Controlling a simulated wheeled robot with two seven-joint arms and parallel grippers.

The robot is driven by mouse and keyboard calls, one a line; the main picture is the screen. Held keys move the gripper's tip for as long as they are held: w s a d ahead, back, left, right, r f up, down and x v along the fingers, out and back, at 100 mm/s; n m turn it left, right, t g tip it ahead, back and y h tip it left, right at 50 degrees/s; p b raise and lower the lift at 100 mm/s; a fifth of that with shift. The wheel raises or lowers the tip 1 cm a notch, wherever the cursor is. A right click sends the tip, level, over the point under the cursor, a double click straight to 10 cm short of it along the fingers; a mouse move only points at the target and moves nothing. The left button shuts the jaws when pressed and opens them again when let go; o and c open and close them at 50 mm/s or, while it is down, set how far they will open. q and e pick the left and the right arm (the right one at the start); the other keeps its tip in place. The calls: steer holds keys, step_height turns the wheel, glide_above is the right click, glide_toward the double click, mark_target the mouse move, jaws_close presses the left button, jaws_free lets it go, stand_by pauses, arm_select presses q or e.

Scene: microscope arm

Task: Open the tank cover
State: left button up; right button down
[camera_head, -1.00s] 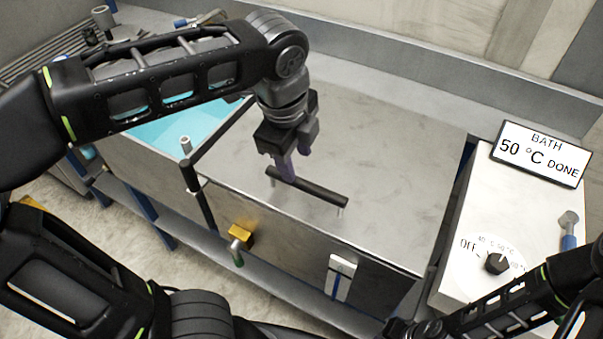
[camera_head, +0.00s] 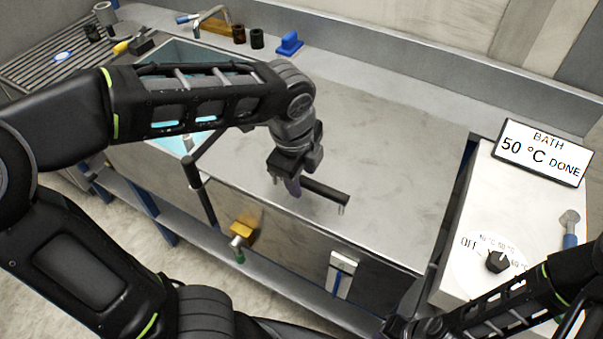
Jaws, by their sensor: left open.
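The tank cover (camera_head: 385,135) is a flat grey metal sheet lying over the tank. A black bar handle (camera_head: 326,191) stands on short posts near its front edge. At the left, blue water (camera_head: 188,143) shows in an uncovered part of the tank, partly hidden by my left arm.
A white control box with a dial (camera_head: 498,262) and a display reading "BATH 50 °C DONE" (camera_head: 541,153) stands at the right. A drain tap (camera_head: 240,234) is on the tank front. A blue object (camera_head: 290,43) and dark jars (camera_head: 257,38) stand behind. The cover's top is otherwise clear.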

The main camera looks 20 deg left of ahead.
arm_select(q)
steer(key=shift+c, duration=0.2)
jaws_close()
stand_by(1.1)
